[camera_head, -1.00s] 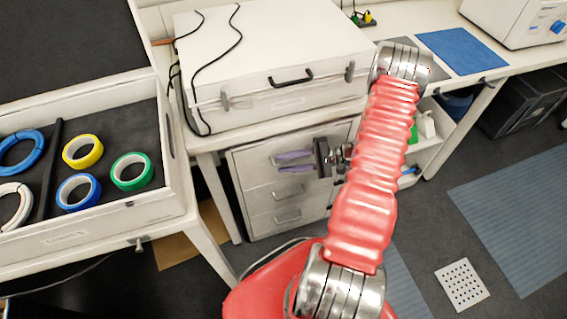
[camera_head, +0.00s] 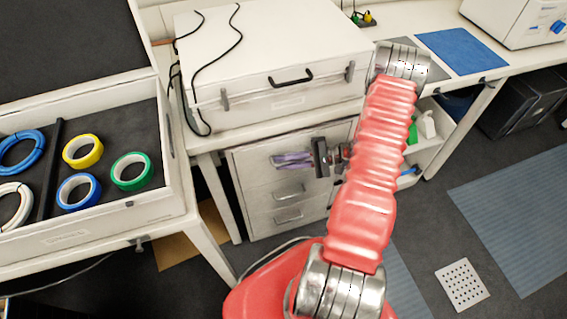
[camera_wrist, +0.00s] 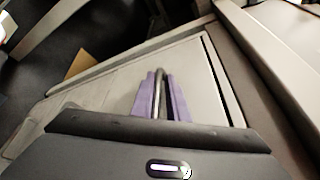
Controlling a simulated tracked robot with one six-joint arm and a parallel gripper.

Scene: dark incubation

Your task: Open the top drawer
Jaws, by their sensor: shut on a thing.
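The top drawer (camera_head: 256,171) is the uppermost front of a grey-white cabinet under the bench, and it looks shut. My gripper (camera_head: 276,161) reaches it from the right, its purple fingers at the drawer's handle. In the wrist view, the two purple fingers of my gripper (camera_wrist: 160,93) are closed on the metal bar handle (camera_wrist: 159,90), one on each side. The drawer front (camera_wrist: 105,88) fills the middle of that view. In the head view the fingers hide most of the handle.
Two lower drawers with handles (camera_head: 289,193) sit below. A white case (camera_head: 270,70) with black cables lies on the bench above. A table with a tray of tape rolls (camera_head: 82,151) stands at left. Open floor (camera_head: 430,225) lies to the right.

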